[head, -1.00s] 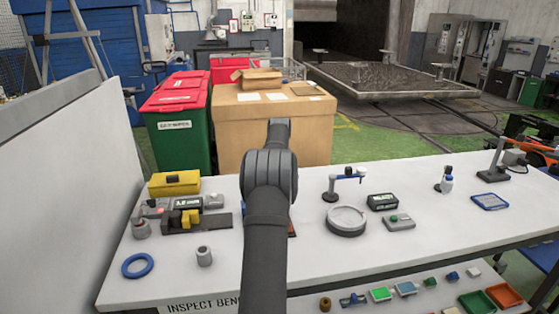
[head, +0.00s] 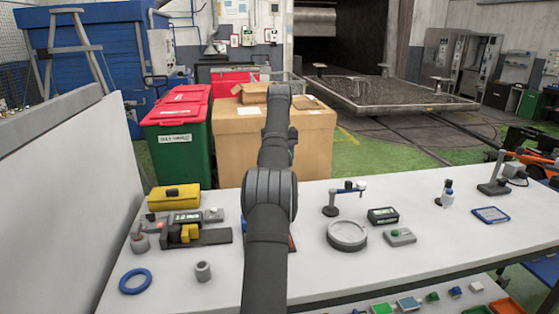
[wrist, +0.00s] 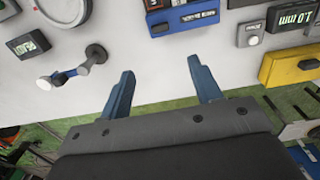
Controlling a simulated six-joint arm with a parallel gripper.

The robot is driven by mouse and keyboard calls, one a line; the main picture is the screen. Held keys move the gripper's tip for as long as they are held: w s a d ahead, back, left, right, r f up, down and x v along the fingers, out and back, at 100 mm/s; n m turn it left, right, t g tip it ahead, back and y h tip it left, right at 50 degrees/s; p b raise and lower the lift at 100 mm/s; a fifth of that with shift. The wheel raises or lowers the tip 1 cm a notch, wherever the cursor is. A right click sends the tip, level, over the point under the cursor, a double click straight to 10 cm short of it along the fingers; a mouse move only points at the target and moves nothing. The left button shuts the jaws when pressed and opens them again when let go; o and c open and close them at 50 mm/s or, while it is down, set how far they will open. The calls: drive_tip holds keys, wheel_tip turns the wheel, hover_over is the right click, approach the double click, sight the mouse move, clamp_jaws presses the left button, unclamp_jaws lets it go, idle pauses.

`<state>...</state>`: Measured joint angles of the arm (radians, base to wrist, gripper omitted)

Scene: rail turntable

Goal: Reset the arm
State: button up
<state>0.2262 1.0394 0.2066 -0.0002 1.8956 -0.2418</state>
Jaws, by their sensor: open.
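My arm rises up the middle of the head view above the white inspection bench (head: 440,222). Its end is in front of the cardboard box, and the fingers cannot be made out there. In the wrist view my gripper (wrist: 162,88) shows two blue-grey fingers spread apart with nothing between them. The fingers are above the bench near its edge, with green floor beyond. A blue box with a display (wrist: 195,17) lies on the bench past the fingers, apart from them.
Left on the bench are a yellow case (head: 174,197), a blue ring (head: 135,281) and a metal cylinder (head: 203,271). Right are a round dish (head: 347,235), a small stand (head: 331,208) and a blue tablet (head: 491,214). Behind stand a cardboard box (head: 230,155) and green-red bins (head: 172,150).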

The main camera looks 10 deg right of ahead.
drive_tip(key=shift+f, duration=0.1)
wheel_tip(320, 180, down, 17)
drive_tip(key=shift+f, duration=0.15)
idle(0.8)
drive_tip(key=m, duration=0.5)
drive_tip(key=shift+m, duration=0.3)
drive_tip(key=shift+r+m, duration=0.3)
drive_tip(key=shift+r, duration=0.1)
wheel_tip(320, 180, up, 6)
idle(2.3)
